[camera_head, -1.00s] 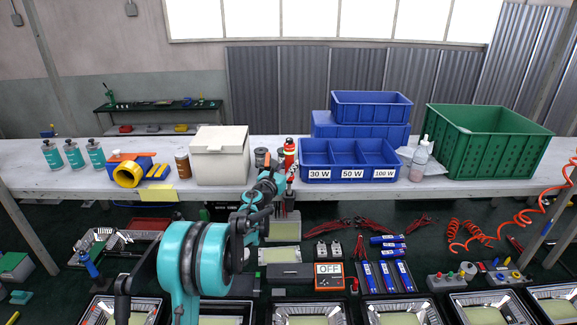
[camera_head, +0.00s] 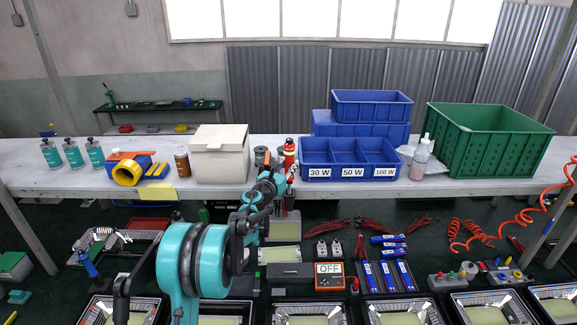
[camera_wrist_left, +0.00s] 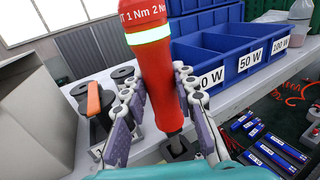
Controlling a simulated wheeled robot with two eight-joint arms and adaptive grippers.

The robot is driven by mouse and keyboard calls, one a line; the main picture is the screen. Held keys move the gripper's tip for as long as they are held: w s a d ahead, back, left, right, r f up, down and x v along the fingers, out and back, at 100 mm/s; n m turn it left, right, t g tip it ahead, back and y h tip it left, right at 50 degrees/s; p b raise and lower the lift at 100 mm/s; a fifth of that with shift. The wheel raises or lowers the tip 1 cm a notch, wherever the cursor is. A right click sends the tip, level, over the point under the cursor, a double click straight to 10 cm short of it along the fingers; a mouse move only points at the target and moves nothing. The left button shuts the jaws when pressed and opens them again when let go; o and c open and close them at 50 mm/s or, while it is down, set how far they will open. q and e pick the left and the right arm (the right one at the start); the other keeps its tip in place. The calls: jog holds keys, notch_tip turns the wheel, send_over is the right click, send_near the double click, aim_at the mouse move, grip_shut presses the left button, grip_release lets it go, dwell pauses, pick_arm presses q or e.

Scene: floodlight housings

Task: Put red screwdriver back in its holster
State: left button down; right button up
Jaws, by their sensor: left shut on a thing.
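The red screwdriver (camera_head: 289,150), with a pale reflective band, stands roughly upright at the front edge of the bench. It fills the middle of the left wrist view (camera_wrist_left: 160,70), slightly tilted there. My left gripper (camera_head: 289,174) is shut on its lower red body, with a finger on each side in the wrist view (camera_wrist_left: 155,105). Below the red body, the dark lower end meets a small black square part (camera_wrist_left: 177,150), possibly the holster. Whether the tip is inside it I cannot tell. My right gripper is not in view.
The blue bin (camera_head: 350,160) labelled 30 W, 50 W and 100 W stands close right of the screwdriver. A white box (camera_head: 220,160) is to the left. An orange-handled tool (camera_wrist_left: 93,100) and dark spools lie beside the gripper. The green crate (camera_head: 490,145) stands far right.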

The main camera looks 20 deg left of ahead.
aim_at(289, 179)
pick_arm(q)
jog(key=shift+f+b, duration=2.75)
jog(key=shift+f, duration=0.55)
jog(key=c, duration=1.1)
grip_release()
jog(key=shift+r, duration=0.1)
jog(key=shift+c, duration=0.2)
jog(key=shift+s, duration=0.1)
jog(key=s, duration=1.2)
